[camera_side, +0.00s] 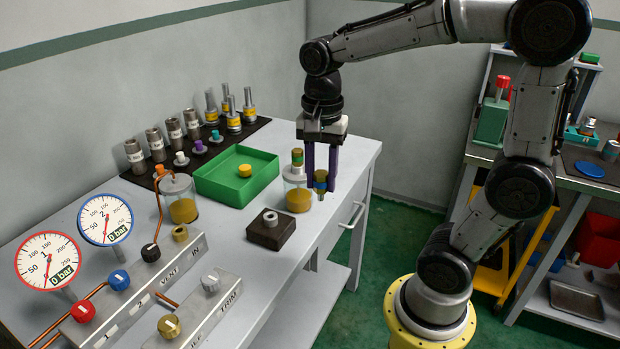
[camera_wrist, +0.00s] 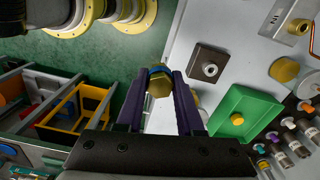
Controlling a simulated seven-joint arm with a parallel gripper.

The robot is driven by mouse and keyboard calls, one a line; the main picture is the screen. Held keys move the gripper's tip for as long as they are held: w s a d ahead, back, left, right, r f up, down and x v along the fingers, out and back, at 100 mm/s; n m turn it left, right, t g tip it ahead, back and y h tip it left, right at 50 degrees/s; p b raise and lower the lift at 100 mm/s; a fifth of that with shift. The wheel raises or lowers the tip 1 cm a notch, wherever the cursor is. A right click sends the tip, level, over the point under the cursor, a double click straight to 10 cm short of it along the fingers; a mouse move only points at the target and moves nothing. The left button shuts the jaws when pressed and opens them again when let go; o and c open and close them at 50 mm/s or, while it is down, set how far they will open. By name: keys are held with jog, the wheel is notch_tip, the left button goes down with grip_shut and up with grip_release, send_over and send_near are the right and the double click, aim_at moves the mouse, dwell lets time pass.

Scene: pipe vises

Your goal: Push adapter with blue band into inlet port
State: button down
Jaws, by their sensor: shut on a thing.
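My gripper (camera_side: 321,172) has long purple fingers and is shut on the brass adapter with the blue band (camera_side: 320,184). It holds the adapter upright above the right part of the bench, beside a glass jar. In the wrist view the adapter (camera_wrist: 159,86) shows as a brass hex with a blue edge between the fingertips (camera_wrist: 160,76). A grey manifold block (camera_side: 130,292) lies at the bench's front left, marked VENT and IN. A brass fitting (camera_side: 180,233) stands by the IN mark. I cannot see its opening clearly.
A glass jar (camera_side: 298,199) with amber contents stands just left of my gripper. A dark block with a metal ring (camera_side: 270,233) and a green tray (camera_side: 215,184) lie between gripper and manifold. Another jar (camera_side: 182,207), copper pipes and two gauges (camera_side: 105,219) stand further left.

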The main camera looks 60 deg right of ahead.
jog(key=w+a+r+m, duration=0.1)
jog(key=w+a+r, duration=0.15)
jog(key=w, duration=0.65)
jog(key=w+a+r, duration=0.1)
jog(key=w+r, duration=0.3)
jog(key=w, duration=0.4)
jog(key=w+a+f+n, duration=0.1)
jog(key=w+a+f, duration=0.7)
jog(key=w+a, duration=0.1)
jog(key=shift+w+a+f+n, duration=0.3)
jog(key=shift+w+a+f, duration=0.1)
jog(key=shift+w, duration=0.45)
jog(key=shift+f, duration=0.1)
jog(key=shift+f, duration=2.8)
jog(key=shift+f, duration=1.65)
jog(key=shift+c, duration=2.3)
grip_release()
